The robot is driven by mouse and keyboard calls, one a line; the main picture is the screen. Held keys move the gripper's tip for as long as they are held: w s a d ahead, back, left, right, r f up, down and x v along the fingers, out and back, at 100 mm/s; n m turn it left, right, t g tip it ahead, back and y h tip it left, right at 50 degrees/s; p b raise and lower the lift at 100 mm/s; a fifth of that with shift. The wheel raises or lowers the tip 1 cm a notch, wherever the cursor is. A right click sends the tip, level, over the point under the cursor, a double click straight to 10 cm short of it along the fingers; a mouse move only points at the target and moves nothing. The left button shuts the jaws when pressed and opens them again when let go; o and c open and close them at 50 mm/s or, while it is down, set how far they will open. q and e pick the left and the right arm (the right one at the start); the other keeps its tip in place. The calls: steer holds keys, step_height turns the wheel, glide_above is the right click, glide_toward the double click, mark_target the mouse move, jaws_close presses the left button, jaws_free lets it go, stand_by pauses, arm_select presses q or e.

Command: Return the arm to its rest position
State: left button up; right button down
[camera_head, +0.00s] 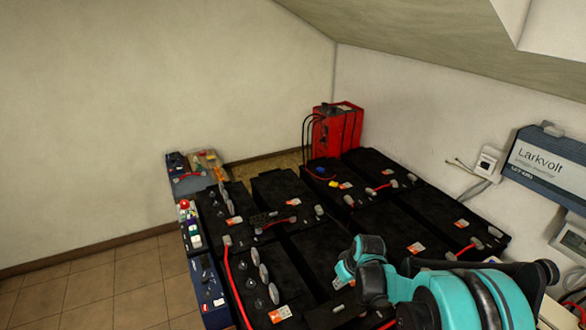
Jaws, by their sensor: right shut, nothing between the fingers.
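My right arm, teal and black, comes in from the lower right. Its gripper (345,268) is shut and empty, over the near part of the bank of black batteries (286,185). The gripper and arm hide part of the near batteries. I cannot tell how high the gripper is above them. My left gripper is not in view.
A red box (338,132) with black cables stands at the back of the battery bank. Blue units with small colored parts (188,215) line its left side. A Larkvolt inverter (548,162) hangs on the right wall. Tiled floor (110,290) at left is clear.

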steer(key=s+a+r+m+t, duration=0.1)
steer(key=s+r+m+t, duration=0.1)
steer(key=s+r, duration=1)
steer(key=s+r+m+t+h, duration=0.1)
steer(key=s+m, duration=0.1)
steer(key=s, duration=0.9)
steer(key=shift+a+r, duration=0.25)
steer(key=shift+a, duration=0.1)
stand_by(0.4)
